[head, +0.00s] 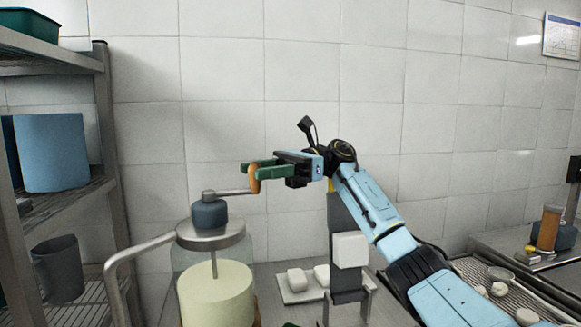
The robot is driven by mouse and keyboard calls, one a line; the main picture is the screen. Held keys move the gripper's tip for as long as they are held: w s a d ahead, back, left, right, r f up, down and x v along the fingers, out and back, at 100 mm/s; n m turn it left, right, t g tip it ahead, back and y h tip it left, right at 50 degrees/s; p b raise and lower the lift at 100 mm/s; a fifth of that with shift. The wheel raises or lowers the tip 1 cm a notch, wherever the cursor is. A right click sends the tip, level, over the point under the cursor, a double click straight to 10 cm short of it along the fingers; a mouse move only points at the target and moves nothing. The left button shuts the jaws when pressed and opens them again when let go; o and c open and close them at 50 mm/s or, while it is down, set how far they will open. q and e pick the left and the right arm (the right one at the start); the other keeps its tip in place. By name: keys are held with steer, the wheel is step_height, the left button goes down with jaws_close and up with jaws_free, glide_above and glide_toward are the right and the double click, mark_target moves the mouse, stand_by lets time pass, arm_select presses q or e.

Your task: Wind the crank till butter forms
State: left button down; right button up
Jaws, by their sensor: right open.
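A glass churn jar (242,265) stands at the lower left of centre with a pale yellow-white mass (216,300) inside. Its metal lid (211,237) carries a dark blue-grey gear housing (209,214), and a shaft runs down into the mass. A metal crank arm (230,192) reaches right from the housing to an upright orange-brown crank knob (254,181). My right gripper (258,169) has green fingers and is open at the knob. The fingertips overlap the knob in the picture; I cannot tell whether they touch it. My left gripper is not in view.
A bent metal tube (112,270) stands left of the jar. A metal shelf rack (104,130) with a blue container (53,152) and a grey mug (58,270) is at left. White blocks (297,280) lie on a board behind. A perforated tray (520,290) is at right.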

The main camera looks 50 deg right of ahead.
steer(key=v, duration=1)
steer(key=shift+d+p, duration=0.3)
steer(key=shift+p, duration=0.1)
